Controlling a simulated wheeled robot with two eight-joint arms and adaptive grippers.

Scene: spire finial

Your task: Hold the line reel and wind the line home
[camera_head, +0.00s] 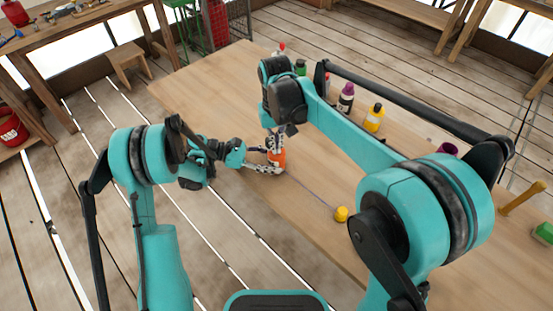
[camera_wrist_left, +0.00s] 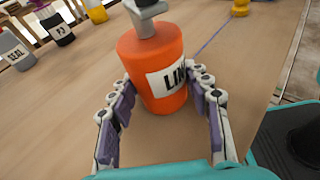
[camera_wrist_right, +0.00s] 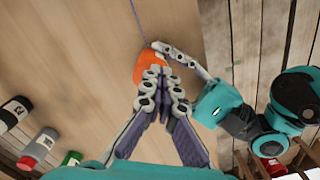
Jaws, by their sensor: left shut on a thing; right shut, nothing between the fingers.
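The orange line reel (camera_head: 279,160) stands upright on the table. In the left wrist view the reel (camera_wrist_left: 158,62) has a white label that begins "LI", and a grey piece (camera_wrist_left: 147,8) on top is cut off by the frame. My left gripper (camera_head: 264,167) is shut on the reel, one finger on each side. My right gripper (camera_head: 279,140) is just above the reel, shut and empty; its closed fingers (camera_wrist_right: 166,90) partly cover the reel (camera_wrist_right: 150,66) in the right wrist view. I cannot tell whether they touch the top. A thin bluish line (camera_wrist_left: 212,38) runs along the table to a yellow piece (camera_head: 342,214).
The tabletop (camera_head: 200,85) left of the bottles is clear.

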